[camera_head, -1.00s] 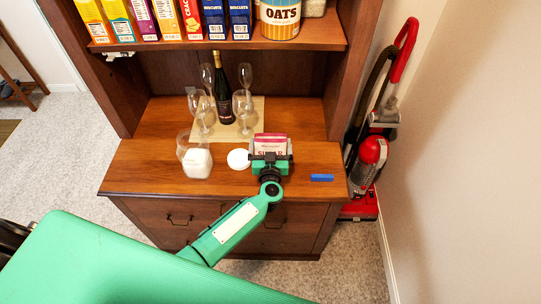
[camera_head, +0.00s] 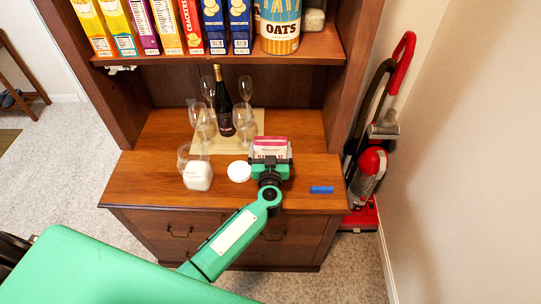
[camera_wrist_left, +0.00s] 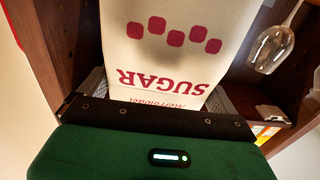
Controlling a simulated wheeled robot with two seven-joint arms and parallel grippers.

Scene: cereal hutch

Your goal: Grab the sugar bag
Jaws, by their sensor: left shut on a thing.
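The sugar bag (camera_head: 270,147) is white with a red-pink top, at the front right of the hutch counter. My left gripper (camera_head: 270,163) is shut on it from the front, and its fingers cover the bag's lower part in the head view. In the left wrist view the sugar bag (camera_wrist_left: 175,50) fills the middle, with its "SUGAR" lettering upside down, right against the dark gripper edge (camera_wrist_left: 150,115). The head view does not clearly show whether the bag touches the counter. My right gripper is not in view.
A glass jar of white contents (camera_head: 196,174) and a round white lid (camera_head: 239,171) stand left of the bag. A blue block (camera_head: 321,189) lies to the right. Wine glasses and a bottle (camera_head: 224,108) stand behind on a mat. Cereal boxes and oats (camera_head: 280,30) fill the shelf above.

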